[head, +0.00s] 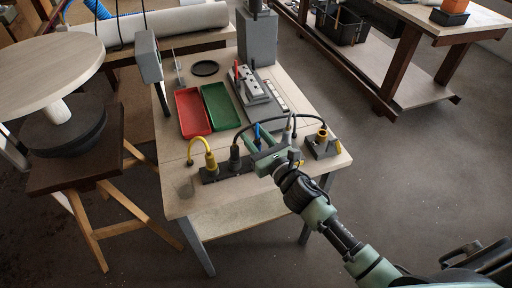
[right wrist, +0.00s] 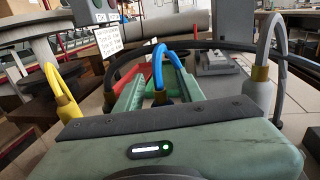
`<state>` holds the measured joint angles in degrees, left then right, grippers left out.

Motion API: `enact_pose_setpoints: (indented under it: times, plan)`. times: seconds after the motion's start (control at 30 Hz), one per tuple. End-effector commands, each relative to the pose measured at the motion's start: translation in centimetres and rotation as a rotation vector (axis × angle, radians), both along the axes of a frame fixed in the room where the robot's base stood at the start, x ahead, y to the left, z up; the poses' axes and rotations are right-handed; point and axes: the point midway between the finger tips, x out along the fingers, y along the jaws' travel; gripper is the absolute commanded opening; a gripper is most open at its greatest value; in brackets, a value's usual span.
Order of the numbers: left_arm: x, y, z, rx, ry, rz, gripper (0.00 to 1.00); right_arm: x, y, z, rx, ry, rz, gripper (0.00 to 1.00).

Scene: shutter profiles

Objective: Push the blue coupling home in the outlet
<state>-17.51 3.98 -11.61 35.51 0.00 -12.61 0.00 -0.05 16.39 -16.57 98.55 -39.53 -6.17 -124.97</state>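The blue coupling (head: 257,131) stands among the other couplings near the front of the workbench; its blue hose (right wrist: 158,66) arcs up and over in the right wrist view. My right gripper (head: 262,150) reaches in from the lower right. The dark outlet strip (head: 212,176) lies below the gripper. My gripper hides the coupling's lower end and its outlet, so I cannot tell how deep it sits. My left gripper is in neither view.
A yellow coupling (head: 210,161) and a black coupling (head: 235,158) stand left of my gripper, a grey coupling (head: 288,134) right of it. A block with a brass-and-orange fitting (head: 322,140) is further right. Red (head: 193,112) and green (head: 219,106) trays lie behind.

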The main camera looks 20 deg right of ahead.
Motion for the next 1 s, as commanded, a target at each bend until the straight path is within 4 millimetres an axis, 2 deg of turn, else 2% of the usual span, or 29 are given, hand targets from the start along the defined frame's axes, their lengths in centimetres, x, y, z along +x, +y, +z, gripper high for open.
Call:
enact_pose_setpoints:
  times: [0.13, 0.37, 0.5, 1.0]
  plan:
    - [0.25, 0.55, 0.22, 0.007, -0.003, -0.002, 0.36, 1.29, 0.33, 0.04, 0.002, 0.000, 0.000, 0.38]
    - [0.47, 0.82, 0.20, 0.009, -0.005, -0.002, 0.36, 1.36, 0.36, -0.05, 0.001, 0.001, 0.001, 0.38]
    - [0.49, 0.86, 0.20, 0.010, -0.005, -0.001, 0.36, 1.36, 0.35, -0.04, 0.001, 0.001, 0.001, 0.00]
    - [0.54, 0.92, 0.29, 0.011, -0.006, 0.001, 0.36, 1.30, 0.32, 0.08, -0.001, 0.004, 0.001, 0.00]
